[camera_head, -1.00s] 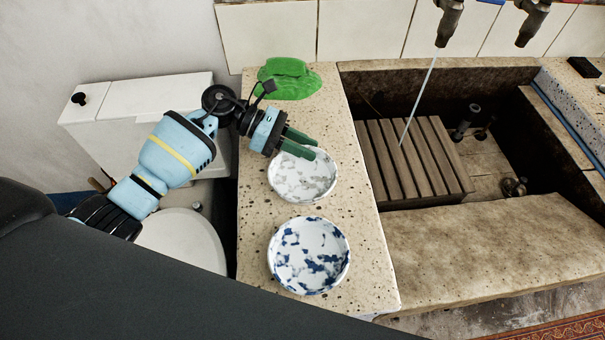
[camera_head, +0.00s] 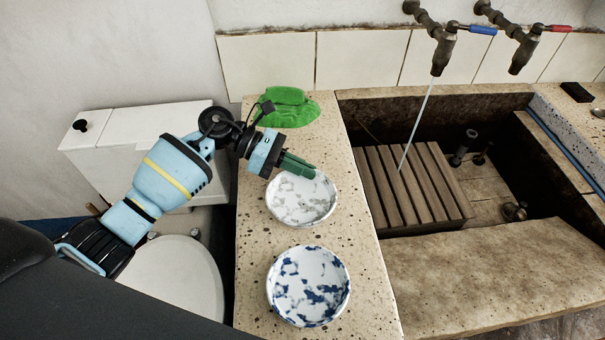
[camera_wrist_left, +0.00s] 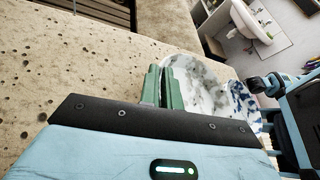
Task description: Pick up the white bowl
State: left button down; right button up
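The white bowl (camera_head: 302,203), with pale grey marbling, sits on the speckled stone counter in the head view. It also shows in the left wrist view (camera_wrist_left: 205,88), partly hidden by a finger. My left gripper (camera_head: 308,172) is at the bowl's far rim, its green fingers close together. In the left wrist view one finger of the gripper (camera_wrist_left: 161,88) is over the bowl's inside and the other is outside, with the rim between them. The bowl appears to rest on the counter. My right gripper is in neither view.
A white bowl with blue patches (camera_head: 308,292) stands nearer on the counter (camera_head: 364,268). The sunken trough with a slatted wooden rack (camera_head: 408,188) is to the right, under a running tap (camera_head: 440,52). A toilet (camera_head: 178,275) is left.

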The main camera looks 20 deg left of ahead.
pick_arm(q)
jog(key=shift+r, duration=0.9)
jog(key=s+d+r+b, duration=0.1)
jog(key=s+d, duration=0.2)
jog(key=d, duration=1.2)
jog(key=shift+d+r, duration=0.2)
jog(key=shift+d, duration=0.2)
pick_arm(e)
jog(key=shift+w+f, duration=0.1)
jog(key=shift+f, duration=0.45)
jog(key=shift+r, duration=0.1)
